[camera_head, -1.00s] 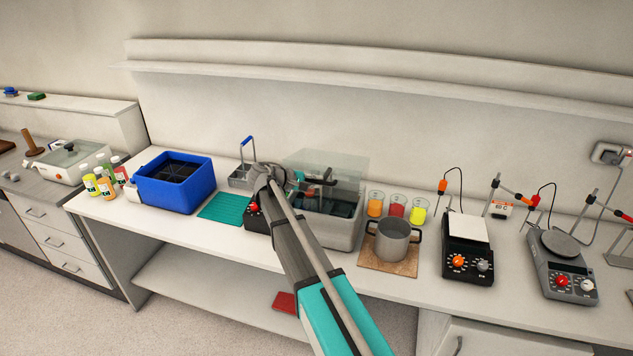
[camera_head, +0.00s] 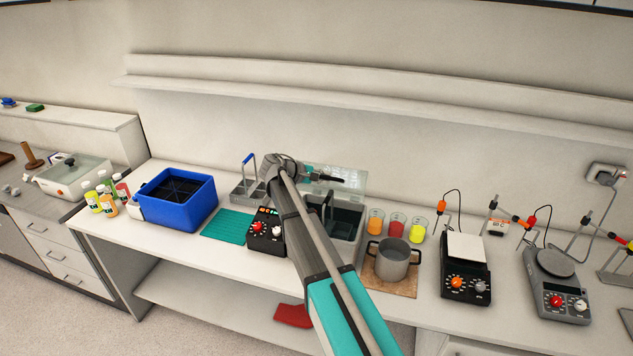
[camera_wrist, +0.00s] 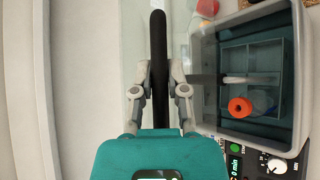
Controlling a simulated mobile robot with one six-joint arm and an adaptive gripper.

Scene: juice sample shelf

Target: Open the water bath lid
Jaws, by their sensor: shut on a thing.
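The water bath (camera_head: 352,236) stands in the middle of the bench with its top open. Its clear lid (camera_head: 352,172) is tipped up at the back of the bath, towards the wall. My gripper (camera_head: 345,180) is in front of the raised lid in the head view. In the wrist view my gripper (camera_wrist: 160,75) is shut on the black lid handle (camera_wrist: 158,40), one finger on each side. The open basin (camera_wrist: 245,60) shows to the right, with a divided insert and an orange ring (camera_wrist: 240,107) inside.
The control box (camera_head: 265,232) with knobs is left of the bath. A metal pot (camera_head: 392,260) and beakers with coloured juice (camera_head: 397,225) stand close on the right. A blue tub (camera_head: 178,200) and metal rack (camera_head: 247,188) are left. A wall shelf (camera_head: 350,88) runs above.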

